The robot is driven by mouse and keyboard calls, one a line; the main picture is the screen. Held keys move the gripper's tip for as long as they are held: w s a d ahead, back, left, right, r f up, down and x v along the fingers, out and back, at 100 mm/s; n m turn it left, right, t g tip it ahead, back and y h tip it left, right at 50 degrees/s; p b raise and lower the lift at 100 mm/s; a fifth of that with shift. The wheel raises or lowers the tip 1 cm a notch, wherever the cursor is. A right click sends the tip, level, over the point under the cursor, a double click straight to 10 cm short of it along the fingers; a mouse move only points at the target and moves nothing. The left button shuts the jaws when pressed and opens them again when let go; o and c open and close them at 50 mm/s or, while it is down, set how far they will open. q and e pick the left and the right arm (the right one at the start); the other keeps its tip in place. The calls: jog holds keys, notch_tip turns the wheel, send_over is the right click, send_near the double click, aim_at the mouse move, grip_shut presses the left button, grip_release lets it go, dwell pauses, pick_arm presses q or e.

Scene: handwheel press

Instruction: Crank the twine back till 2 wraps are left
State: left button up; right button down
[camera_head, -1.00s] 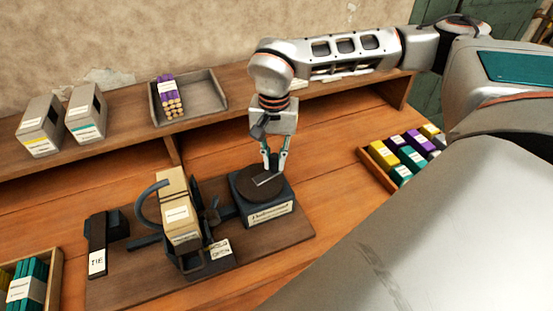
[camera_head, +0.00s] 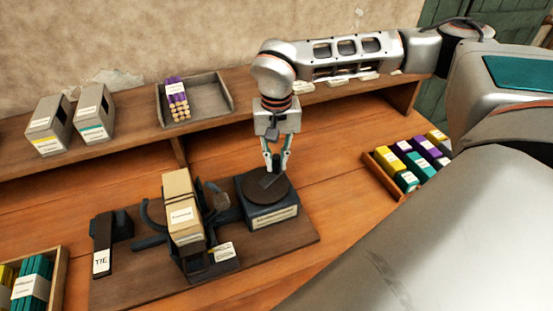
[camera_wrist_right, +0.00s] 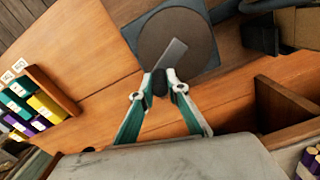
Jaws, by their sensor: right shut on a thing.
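A round dark crank disc (camera_head: 268,190) sits on a blue-grey labelled box (camera_head: 270,212). A short flat grey crank bar (camera_wrist_right: 172,54) lies across the disc. My right gripper (camera_head: 275,165) reaches down from above and is shut on the dark knob at the bar's end; its fingertips (camera_wrist_right: 160,80) meet there in the wrist view. Left of the box, a tan labelled bundle (camera_head: 179,206) stands upright in a dark clamp. A dark curved arm (camera_head: 147,215) is beside the bundle. Twine wraps are too small to count. My left gripper is out of view.
A TIE-labelled dark block (camera_head: 103,250) stands on the wooden base board (camera_head: 130,288). Crates of coloured packs are at right (camera_head: 373,166) and lower left (camera_head: 58,285). A shelf behind holds a grey tray (camera_head: 224,92) and two boxes (camera_head: 48,125).

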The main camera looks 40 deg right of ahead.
jog(key=c, duration=2)
grip_release()
jog(key=shift+o, duration=0.2)
jog(key=shift+r, duration=0.1)
notch_tip(320, 180, up, 12)
